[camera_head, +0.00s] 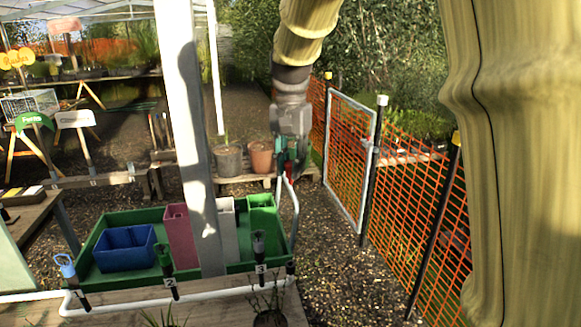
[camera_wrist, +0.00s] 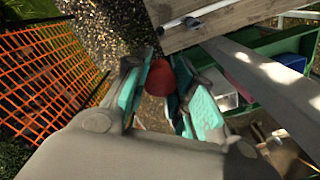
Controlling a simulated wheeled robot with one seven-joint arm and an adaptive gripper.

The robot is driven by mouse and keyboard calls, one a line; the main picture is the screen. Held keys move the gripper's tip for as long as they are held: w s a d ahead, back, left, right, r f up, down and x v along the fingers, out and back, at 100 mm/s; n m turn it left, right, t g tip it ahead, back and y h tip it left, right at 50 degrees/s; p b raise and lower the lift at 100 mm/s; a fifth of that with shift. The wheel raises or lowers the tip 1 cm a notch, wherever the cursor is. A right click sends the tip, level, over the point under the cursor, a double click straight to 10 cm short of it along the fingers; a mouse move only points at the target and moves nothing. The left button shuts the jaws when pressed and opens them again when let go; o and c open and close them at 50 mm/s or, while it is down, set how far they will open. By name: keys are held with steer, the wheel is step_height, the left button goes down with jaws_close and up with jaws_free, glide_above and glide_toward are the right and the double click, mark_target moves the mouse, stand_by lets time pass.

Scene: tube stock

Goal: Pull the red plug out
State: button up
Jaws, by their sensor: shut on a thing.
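The red plug (camera_wrist: 160,78) shows in the wrist view as a rounded red piece between the teal fingers of my gripper (camera_wrist: 163,92). My gripper is shut on it. In the head view my gripper (camera_head: 288,166) is above the right end of the green tray, with a little red showing at its fingers. A white pipe (camera_head: 295,208) curves up from the front right corner to just beneath the gripper. The fingers hide much of the plug, and I cannot tell whether it still sits in the pipe.
The green tray (camera_head: 99,232) holds a blue bin (camera_head: 125,249) and several upright boxes. A white post (camera_head: 188,120) stands left of my gripper. Several tap-like fittings stand along the front board. An orange mesh fence (camera_head: 410,200) is at the right, with gravel between.

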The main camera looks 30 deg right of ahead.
mark_target(291, 162)
steer(key=shift+r+p, duration=2.45)
steer(key=shift+r, duration=0.1)
